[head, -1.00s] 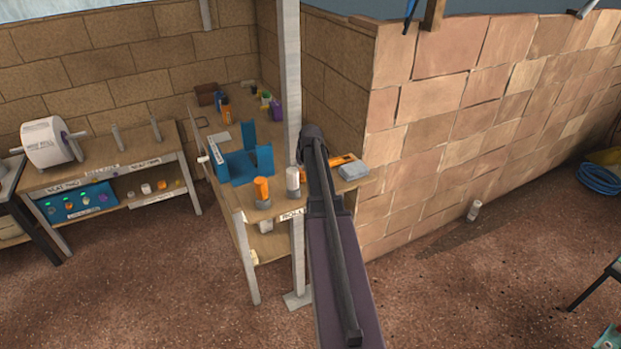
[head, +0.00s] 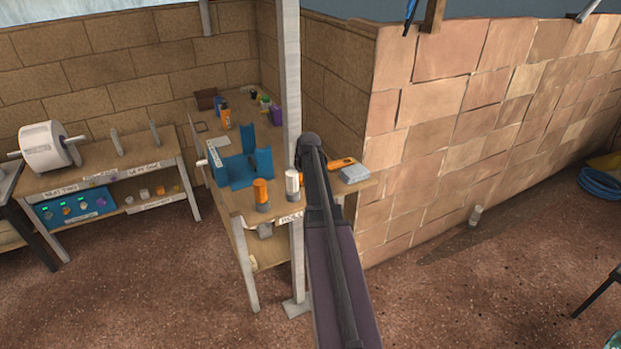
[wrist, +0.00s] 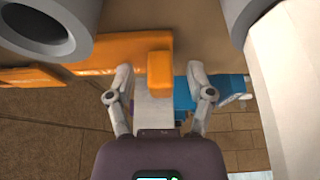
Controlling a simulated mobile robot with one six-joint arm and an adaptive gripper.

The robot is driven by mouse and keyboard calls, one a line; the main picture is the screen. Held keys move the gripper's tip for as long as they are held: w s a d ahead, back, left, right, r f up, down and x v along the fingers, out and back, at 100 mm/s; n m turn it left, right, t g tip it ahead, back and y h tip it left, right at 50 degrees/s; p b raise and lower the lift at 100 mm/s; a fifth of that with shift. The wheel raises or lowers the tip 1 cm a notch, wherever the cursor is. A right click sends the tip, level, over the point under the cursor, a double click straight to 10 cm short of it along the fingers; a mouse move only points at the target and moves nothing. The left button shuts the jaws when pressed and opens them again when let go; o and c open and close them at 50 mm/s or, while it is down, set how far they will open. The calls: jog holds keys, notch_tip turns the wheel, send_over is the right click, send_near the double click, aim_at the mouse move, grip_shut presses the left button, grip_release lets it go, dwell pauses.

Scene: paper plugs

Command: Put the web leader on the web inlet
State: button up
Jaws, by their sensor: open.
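My gripper (wrist: 158,72) is open in the wrist view, its two fingers spread on either side of an upright orange block (wrist: 160,70). A wider orange slab (wrist: 115,52) lies behind that block. I cannot tell whether the fingers touch the block. In the head view an orange piece (head: 342,163) shows on the bench beside my arm, which hides my gripper there. I cannot pick out for sure which thing is the web leader or the web inlet. A blue cradle (head: 240,170) stands on the bench; blue also shows in the wrist view (wrist: 195,92).
An orange-topped cylinder (head: 261,194) and a white one (head: 292,184) stand at the bench's front edge. A grey box (head: 355,173) lies at its right corner. A metal post (head: 291,80) rises by the bench. A white roll (head: 45,147) sits on the left table.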

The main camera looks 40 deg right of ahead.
grip_shut()
jog(key=shift+r, duration=0.2)
notch_tip(320, 180, up, 3)
jog(key=p, duration=0.3)
jog(key=shift+r+p, duration=0.2)
jog(key=shift+p, duration=0.2)
jog(key=s+d, duration=0.3)
jog(key=s, duration=0.1)
jog(key=s+d, duration=0.3)
jog(key=s, duration=0.1)
jog(key=s+d+r+p, duration=0.1)
jog(key=s+d, duration=0.2)
jog(key=s, duration=0.2)
jog(key=shift+d+r, duration=0.1)
jog(key=shift+d, duration=0.2)
